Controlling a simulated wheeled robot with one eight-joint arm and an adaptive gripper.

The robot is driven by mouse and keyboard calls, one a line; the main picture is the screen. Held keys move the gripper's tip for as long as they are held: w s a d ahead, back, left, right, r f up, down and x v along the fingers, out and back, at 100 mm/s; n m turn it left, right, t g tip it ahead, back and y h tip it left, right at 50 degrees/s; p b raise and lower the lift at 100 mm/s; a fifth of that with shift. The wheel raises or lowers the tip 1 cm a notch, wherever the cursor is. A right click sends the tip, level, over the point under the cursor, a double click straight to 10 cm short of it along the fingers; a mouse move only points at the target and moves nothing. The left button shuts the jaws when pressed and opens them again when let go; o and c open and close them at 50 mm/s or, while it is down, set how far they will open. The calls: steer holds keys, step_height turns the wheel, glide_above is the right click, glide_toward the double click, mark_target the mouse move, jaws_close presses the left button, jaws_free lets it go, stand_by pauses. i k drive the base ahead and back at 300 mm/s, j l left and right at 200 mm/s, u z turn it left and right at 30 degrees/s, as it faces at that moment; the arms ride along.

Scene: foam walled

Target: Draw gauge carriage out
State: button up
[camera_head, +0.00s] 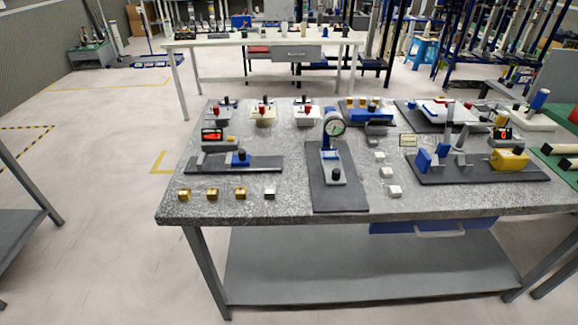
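A dial gauge (335,127) with a round white face sits on a blue upright stand at the middle of the granite-topped table (235,207). Below it, a light grey carriage-like block (326,180) with a dark knob rests on a dark mat (340,203). To the left, a grey slide fixture (213,159) carries a blue block (241,158) beneath a red-lit display (212,135). To the right, another fixture holds a blue block (425,160) and a yellow block (510,159). I cannot tell for certain which part is the gauge carriage. My gripper is not in view.
Several brass and grey cubes (212,194) line the front left; several pale blocks (387,172) stand right of the dial gauge. Red-handled fixtures (264,111) are at the back. A blue drawer (434,226) hangs under the table. Open floor (110,220) lies left.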

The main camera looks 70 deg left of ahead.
mark_target(334, 169)
steer(key=j+u, duration=0.1)
steer(key=u, duration=1.9)
